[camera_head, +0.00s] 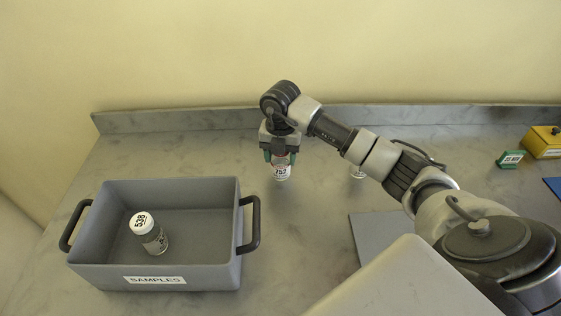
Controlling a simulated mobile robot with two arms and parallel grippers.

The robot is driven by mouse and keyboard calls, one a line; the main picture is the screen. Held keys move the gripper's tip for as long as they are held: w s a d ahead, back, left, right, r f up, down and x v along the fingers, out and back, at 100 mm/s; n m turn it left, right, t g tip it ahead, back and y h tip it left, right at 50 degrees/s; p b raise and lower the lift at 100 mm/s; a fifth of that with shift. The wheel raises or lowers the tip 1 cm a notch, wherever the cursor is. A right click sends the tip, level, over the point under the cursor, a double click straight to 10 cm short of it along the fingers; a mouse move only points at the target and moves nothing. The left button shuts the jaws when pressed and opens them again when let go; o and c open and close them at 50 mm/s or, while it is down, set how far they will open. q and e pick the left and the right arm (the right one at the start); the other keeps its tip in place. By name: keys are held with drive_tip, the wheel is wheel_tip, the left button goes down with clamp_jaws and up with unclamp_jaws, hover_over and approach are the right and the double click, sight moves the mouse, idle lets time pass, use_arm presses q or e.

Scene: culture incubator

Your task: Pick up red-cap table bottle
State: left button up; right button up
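The red-cap bottle (281,171), with a white numbered label, is upright at the back middle of the counter. A little red shows at its top, under my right gripper. My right gripper (280,157) points down over it, with a green-tipped finger on each side of its top. I cannot tell whether the fingers press on the bottle, or whether its base touches the counter. My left gripper is not in view.
A grey SAMPLES bin (184,270) at the left holds a white-capped bottle (149,234), tilted. Another bottle (358,174) is mostly hidden behind my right arm. A low ledge (180,120) runs behind.

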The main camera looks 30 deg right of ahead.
drive_tip(key=shift+c, duration=1.3)
drive_tip(key=shift+r, duration=0.1)
